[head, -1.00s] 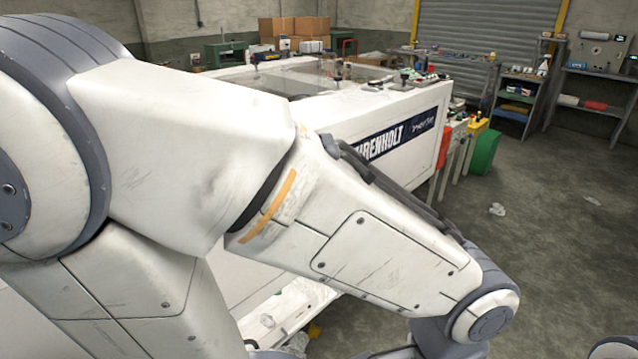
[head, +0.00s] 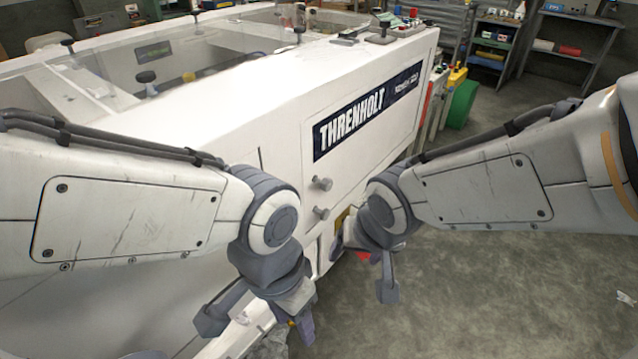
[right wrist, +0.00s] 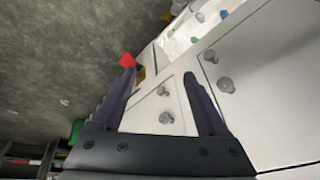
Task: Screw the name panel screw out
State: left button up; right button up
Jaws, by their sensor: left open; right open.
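The name panel (head: 366,112), a dark strip lettered "THRENHOLT", is on the side of a big white machine. Two grey screw heads or knobs, an upper one (head: 322,184) and a lower one (head: 321,212), stick out below its left end. I cannot tell which is the name panel screw. My right gripper (head: 363,268) is open and empty, below and right of them, near the machine's side. In the right wrist view its fingers (right wrist: 158,75) are apart, with several grey knobs (right wrist: 225,85) on white panels beyond. My left gripper (head: 256,325) is open, low in front of the machine.
The white machine (head: 240,105) fills the left and middle; small tools lie on its far top corner. A green bin (head: 462,103) stands beyond its right end. Shelves (head: 495,45) line the back. Grey floor (head: 520,300) on the right is mostly clear.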

jog(key=w+f+m+t+y+b, duration=0.2)
jog(key=w+f+m+t+b, duration=0.15)
jog(key=w+m, duration=0.7)
jog(key=m+t+y+b, duration=0.4)
jog(key=m+y, duration=0.2)
jog(key=m, duration=0.3)
send_near(329, 187)
jog(key=shift+m, duration=0.25)
jog(key=b+x, duration=0.1)
jog(key=x, duration=0.9)
jog(key=shift+w+a, duration=0.25)
jog(key=shift+w, duration=0.1)
jog(key=shift+c, duration=0.3)
grip_shut()
